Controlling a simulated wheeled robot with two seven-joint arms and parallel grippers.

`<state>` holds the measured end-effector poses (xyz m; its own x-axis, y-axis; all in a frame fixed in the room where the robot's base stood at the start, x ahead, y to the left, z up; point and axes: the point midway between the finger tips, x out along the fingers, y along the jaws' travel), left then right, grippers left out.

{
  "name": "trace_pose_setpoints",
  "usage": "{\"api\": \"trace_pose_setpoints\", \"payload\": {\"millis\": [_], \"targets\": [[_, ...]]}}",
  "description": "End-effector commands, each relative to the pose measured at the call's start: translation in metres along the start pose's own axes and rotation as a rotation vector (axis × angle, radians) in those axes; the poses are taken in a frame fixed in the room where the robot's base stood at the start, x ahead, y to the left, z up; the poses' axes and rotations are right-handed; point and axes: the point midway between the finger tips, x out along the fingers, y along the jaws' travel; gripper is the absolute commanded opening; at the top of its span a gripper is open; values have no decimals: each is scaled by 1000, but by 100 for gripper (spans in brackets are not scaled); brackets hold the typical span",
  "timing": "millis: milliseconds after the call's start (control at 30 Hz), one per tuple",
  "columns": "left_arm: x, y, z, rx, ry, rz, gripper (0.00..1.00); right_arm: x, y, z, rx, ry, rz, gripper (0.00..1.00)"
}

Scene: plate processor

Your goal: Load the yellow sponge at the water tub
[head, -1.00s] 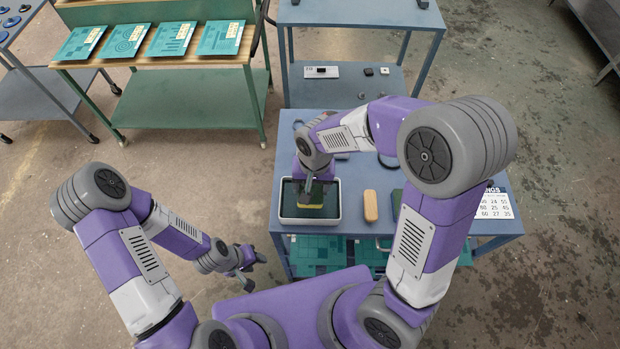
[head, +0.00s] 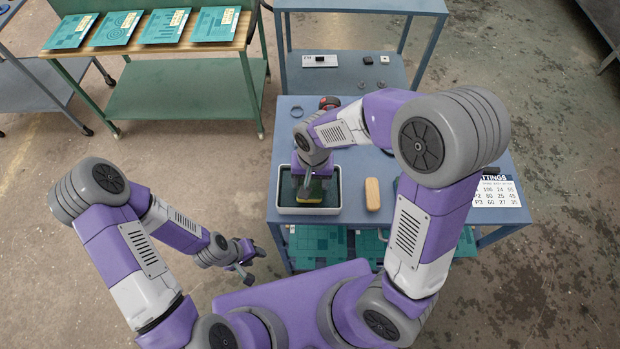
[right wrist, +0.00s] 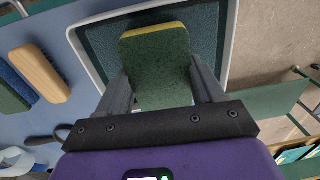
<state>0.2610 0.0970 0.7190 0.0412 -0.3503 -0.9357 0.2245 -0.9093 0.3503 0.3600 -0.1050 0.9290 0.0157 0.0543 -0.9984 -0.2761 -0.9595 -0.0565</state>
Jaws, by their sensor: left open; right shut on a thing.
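The yellow sponge (head: 312,197) has a dark green scouring side. It also shows in the right wrist view (right wrist: 157,70), green face toward the camera with a yellow edge. My right gripper (head: 314,186) is shut on the sponge, with one finger on each side. It holds the sponge within the outline of the water tub (head: 335,205), a dark tray with a pale rim. I cannot tell whether the sponge touches the water or the tub's bottom. My left gripper (head: 243,262) is open and empty, low, left of the table's front edge.
A wooden-backed brush (head: 373,194) lies right of the tub on the blue table (head: 352,212). A settings sheet (head: 500,190) lies at the table's right. Teal plates (head: 320,245) sit on the shelf below. A green table with several plates stands behind left.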

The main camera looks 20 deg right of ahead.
Motion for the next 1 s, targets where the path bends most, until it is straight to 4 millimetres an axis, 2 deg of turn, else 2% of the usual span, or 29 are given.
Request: {"api": "trace_pose_setpoints", "payload": {"millis": [1000], "targets": [[6, -2, 0, 0, 0, 0, 43, 8, 0, 0, 0, 0, 0, 43]]}}
